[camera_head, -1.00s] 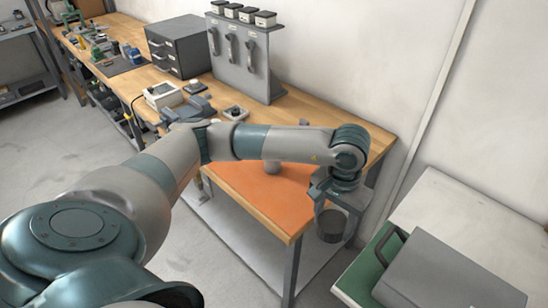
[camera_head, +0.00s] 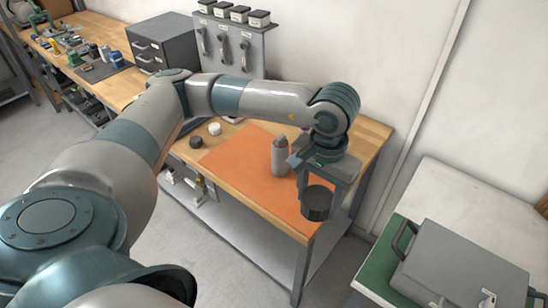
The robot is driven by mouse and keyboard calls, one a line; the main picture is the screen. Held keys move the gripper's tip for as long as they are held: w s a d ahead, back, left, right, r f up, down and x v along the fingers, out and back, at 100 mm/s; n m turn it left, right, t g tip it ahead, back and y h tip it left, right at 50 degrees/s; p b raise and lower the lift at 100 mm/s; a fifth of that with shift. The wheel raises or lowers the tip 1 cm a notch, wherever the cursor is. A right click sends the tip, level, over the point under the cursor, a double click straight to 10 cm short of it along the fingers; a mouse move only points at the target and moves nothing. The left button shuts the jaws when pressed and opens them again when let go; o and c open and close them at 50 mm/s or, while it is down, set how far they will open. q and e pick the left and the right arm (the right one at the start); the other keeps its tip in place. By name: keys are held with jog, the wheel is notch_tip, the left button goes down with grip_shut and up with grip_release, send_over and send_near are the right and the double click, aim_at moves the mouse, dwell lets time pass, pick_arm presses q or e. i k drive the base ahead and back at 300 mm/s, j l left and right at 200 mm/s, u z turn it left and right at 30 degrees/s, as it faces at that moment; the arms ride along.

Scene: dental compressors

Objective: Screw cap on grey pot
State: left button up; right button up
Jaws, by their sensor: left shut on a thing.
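My left gripper (camera_head: 320,193) points down at the front right corner of the orange mat (camera_head: 240,166). It is shut on a dark grey pot (camera_head: 317,205), a short cylinder with a flat dark top. The pot looks upright; whether it touches the mat is hard to tell. A black cap (camera_head: 196,142) and a white cap (camera_head: 214,128) lie on the wooden bench to the left of the mat. My right gripper is not in view.
A light grey bottle (camera_head: 280,157) stands on the mat just left of the gripper. A grey drawer unit (camera_head: 165,45) and a rack with hanging tools (camera_head: 232,45) stand behind. A grey case (camera_head: 460,265) lies at the right. The mat's left half is clear.

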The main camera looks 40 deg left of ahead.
aim_at(279, 168)
jog(key=j+z, duration=0.1)
jog(key=j, duration=0.3)
jog(key=k+j, duration=0.15)
jog(key=j, duration=0.25)
jog(key=k+j+z, duration=0.15)
jog(key=j, duration=0.25)
jog(key=j+z, duration=0.1)
jog(key=j, duration=0.25)
jog(key=k+j+z, duration=0.25)
jog(key=k+j, duration=0.4)
jog(key=j, duration=0.1)
